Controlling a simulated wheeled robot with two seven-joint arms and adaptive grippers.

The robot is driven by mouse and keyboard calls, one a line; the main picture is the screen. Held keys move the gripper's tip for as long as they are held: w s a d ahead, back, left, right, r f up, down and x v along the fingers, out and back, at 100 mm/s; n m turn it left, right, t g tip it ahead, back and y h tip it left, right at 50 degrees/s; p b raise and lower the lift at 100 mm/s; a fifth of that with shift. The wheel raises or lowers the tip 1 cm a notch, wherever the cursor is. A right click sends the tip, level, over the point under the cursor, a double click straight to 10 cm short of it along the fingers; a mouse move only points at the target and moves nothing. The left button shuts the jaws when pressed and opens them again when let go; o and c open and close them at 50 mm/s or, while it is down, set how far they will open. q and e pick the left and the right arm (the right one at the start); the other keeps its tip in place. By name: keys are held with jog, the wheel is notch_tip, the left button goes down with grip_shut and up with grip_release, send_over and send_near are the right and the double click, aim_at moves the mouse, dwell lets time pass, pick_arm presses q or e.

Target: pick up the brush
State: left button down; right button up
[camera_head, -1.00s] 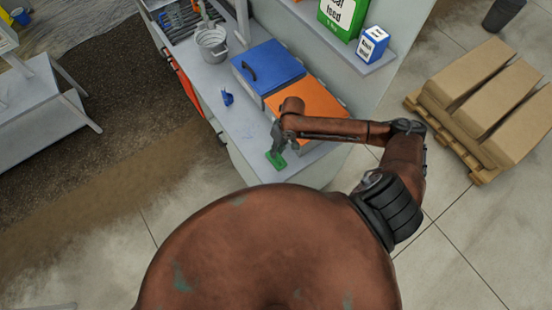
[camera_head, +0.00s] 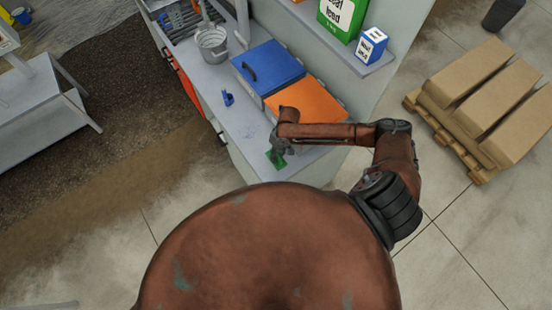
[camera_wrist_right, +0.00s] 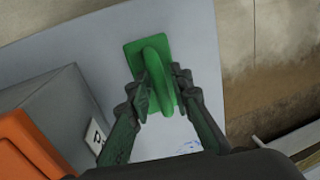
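The brush (camera_head: 277,161) is green, with a flat rectangular base and a raised, rounded handle. It is at the near end of the grey bench (camera_head: 240,122). In the right wrist view the brush (camera_wrist_right: 155,62) is in the upper middle, its base flat against the grey top. My right gripper (camera_head: 279,150) is over it, pointing down. In the right wrist view the right gripper's fingers (camera_wrist_right: 160,90) lie on either side of the handle, close against it, and look shut on it. The fingers hide part of the base. My left gripper is not in view.
A blue-lidded box (camera_head: 268,66) and an orange-lidded box (camera_head: 308,102) stand beside the arm on the bench. A small blue object (camera_head: 228,98) and a metal bucket (camera_head: 212,44) are farther back. A pallet of cartons (camera_head: 485,100) is on the floor at right.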

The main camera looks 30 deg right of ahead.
grip_shut()
dwell(0.4)
jog(key=shift+r, duration=0.5)
notch_tip(320, 180, up, 2)
jog(key=shift+r, duration=0.25)
jog(key=s+a+r+b, duration=0.1)
jog(key=s+a+r, duration=0.2)
jog(key=s+r, duration=0.6)
jog(key=s, duration=0.4)
jog(key=shift+s+a+r+b, duration=0.25)
jog(key=shift+a+b, duration=0.05)
